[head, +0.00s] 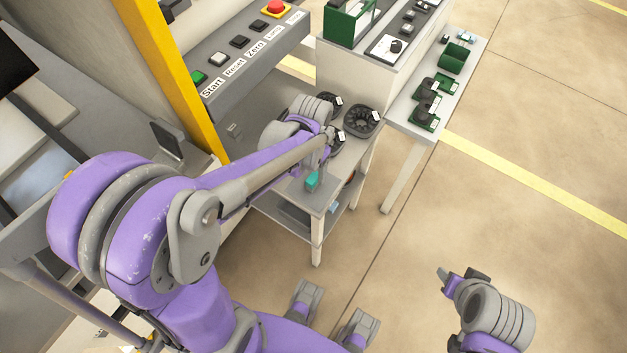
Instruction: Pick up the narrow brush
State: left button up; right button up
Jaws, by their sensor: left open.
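I cannot clearly make out a narrow brush. A small teal item (312,180) stands near the front corner of the small grey cart (318,203); its type is too small to tell. My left arm reaches over this cart, and my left gripper (329,140) is open above its top, beside the dark round parts. The arm hides part of the cart top. My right gripper (447,277) is at the lower right over bare floor, away from the cart; its jaws are too unclear to judge.
Several dark round parts, one of them a spool-like ring (362,121), lie at the cart's back. A control panel (250,50) with buttons overhangs at the left. The floor at right is clear.

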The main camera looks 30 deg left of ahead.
aim_at(313, 177)
pick_arm(q)
jog(key=f, duration=0.4)
jog(key=shift+w+d+f, duration=0.1)
jog(key=shift+d+f, duration=0.1)
grip_shut()
